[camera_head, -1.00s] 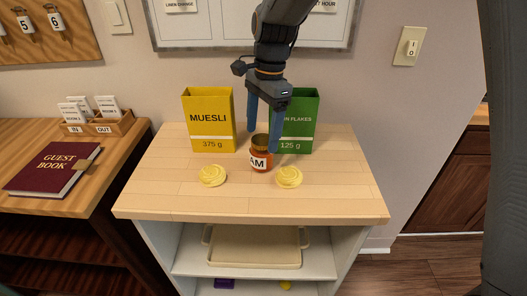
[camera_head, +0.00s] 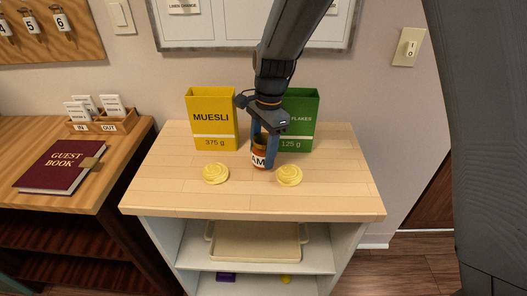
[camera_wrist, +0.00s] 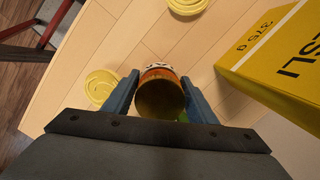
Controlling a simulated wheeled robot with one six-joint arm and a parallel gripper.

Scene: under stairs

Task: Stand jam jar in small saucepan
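The jam jar (camera_head: 258,158), red-orange with a white label and a gold-brown lid, stands upright on the light wooden top of the shelf unit (camera_head: 190,199). My gripper (camera_head: 265,150) points down over it, one finger on each side. In the wrist view the jar (camera_wrist: 160,95) sits between the two blue fingers, with a slim gap beside its lid; contact at the fingertips is hard to judge. The jar looks unlifted. No small saucepan is visible in either view.
A yellow muesli box (camera_head: 211,118) and a green flakes box (camera_head: 300,122) stand close behind the jar. Two yellow coiled discs (camera_head: 215,173) (camera_head: 289,175) lie in front, left and right. A beige tray (camera_head: 255,242) is on the shelf below. A guest book (camera_head: 60,166) lies on the left desk.

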